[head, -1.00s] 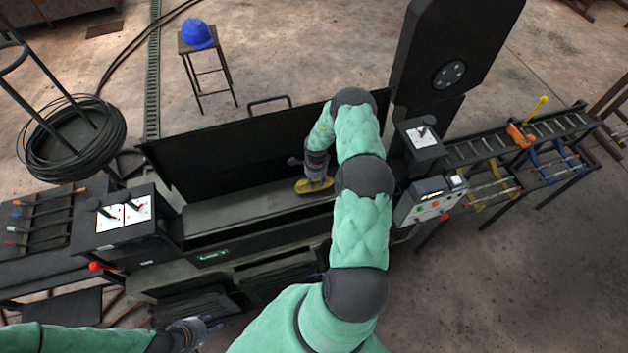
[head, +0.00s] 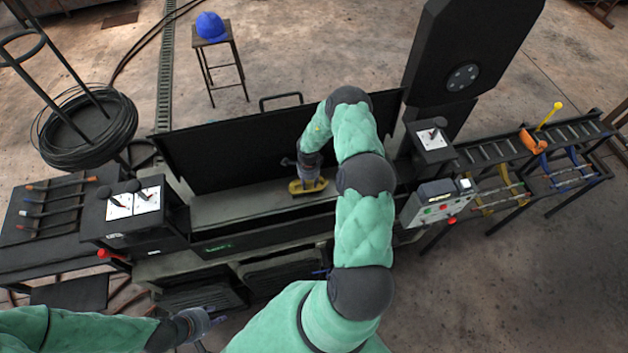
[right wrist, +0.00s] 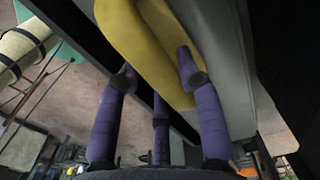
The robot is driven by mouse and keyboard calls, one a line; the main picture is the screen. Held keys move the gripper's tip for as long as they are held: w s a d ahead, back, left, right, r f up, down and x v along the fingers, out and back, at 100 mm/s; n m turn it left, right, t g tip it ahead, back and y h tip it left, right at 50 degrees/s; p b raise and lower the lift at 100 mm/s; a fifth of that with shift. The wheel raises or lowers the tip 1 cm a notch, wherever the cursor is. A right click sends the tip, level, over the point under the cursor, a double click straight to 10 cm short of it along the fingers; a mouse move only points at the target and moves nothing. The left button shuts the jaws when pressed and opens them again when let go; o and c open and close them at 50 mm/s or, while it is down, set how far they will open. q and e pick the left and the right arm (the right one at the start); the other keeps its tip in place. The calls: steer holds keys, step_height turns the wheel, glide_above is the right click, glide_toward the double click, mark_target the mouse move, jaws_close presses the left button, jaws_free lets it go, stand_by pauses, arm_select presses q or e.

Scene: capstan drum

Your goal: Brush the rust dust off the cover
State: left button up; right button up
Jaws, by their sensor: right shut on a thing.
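A yellow brush (head: 303,189) rests low over a long grey flat surface (head: 240,205) on the dark machine. That surface looks like the cover, but I cannot be sure. My right gripper (head: 309,178) reaches down from above and is shut on the brush. In the right wrist view the purple fingers of the gripper (right wrist: 157,68) sit against the yellow brush body (right wrist: 150,35). The bristles are hidden, and I cannot make out any rust dust. My left gripper (head: 212,322) hangs at the lower left in front of the machine, away from the brush; its fingers are too small to read.
A black upright panel (head: 230,150) with a handle stands behind the grey surface. A tall black housing (head: 465,60) rises at back right. A stool (head: 225,65) holds a blue cap (head: 210,26).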

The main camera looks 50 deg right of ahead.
steer(key=shift+w+a, duration=0.35)
steer(key=shift+a, duration=0.3)
steer(key=shift+a, duration=0.1)
